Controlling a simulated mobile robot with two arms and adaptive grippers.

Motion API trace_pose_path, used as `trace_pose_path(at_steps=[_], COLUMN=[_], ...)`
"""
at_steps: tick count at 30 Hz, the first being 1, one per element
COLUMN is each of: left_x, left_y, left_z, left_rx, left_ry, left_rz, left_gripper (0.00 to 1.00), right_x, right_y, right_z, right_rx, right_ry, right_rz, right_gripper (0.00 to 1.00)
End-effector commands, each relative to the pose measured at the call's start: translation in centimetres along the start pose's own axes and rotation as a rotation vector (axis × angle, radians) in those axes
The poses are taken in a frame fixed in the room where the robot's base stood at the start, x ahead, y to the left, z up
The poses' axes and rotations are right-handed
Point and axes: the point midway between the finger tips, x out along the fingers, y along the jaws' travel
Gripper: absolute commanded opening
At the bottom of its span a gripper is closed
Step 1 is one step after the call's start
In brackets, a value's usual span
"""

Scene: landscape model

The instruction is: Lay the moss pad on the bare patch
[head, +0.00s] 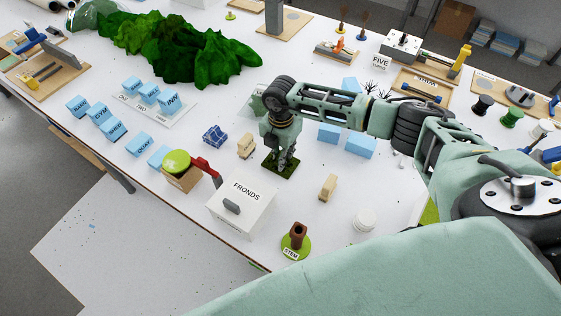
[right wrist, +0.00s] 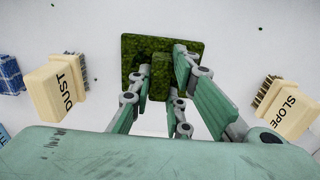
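The moss pad is a dark green, mossy square with a raised mossy block in its middle. In the head view the moss pad (head: 272,168) is at or close to the white table's surface, under my right gripper (head: 284,158). In the right wrist view the fingers of my right gripper (right wrist: 162,72) stand on either side of the block of the moss pad (right wrist: 134,50) and look closed on it. The green model hills (head: 180,48) are at the back left. I cannot make out a bare patch on them. My left gripper is not in view.
Brushes marked DUST (right wrist: 66,92) and SLOPE (right wrist: 286,108) stand left and right of the pad. A white FRONDS box (head: 241,208) is in front. Several blue labelled blocks (head: 112,128) stand on the left. A STEM stand (head: 296,243) is near the front edge.

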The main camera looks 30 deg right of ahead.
Motion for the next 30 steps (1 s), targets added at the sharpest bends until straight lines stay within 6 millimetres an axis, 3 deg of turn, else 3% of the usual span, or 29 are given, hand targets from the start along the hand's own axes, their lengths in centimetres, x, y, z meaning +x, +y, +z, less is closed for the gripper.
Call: trace_pose_path(at_steps=[4,30], left_x=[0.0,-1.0], left_y=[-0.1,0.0], left_z=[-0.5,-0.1], left_rx=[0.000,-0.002], left_ry=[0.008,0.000], left_rz=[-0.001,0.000], left_gripper=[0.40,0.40], right_x=[0.0,-1.3], right_y=[0.0,0.0], right_z=[0.0,0.0], right_rx=[0.000,0.000], right_ry=[0.000,0.000], right_rz=[0.000,0.001], right_gripper=[0.00,0.00])
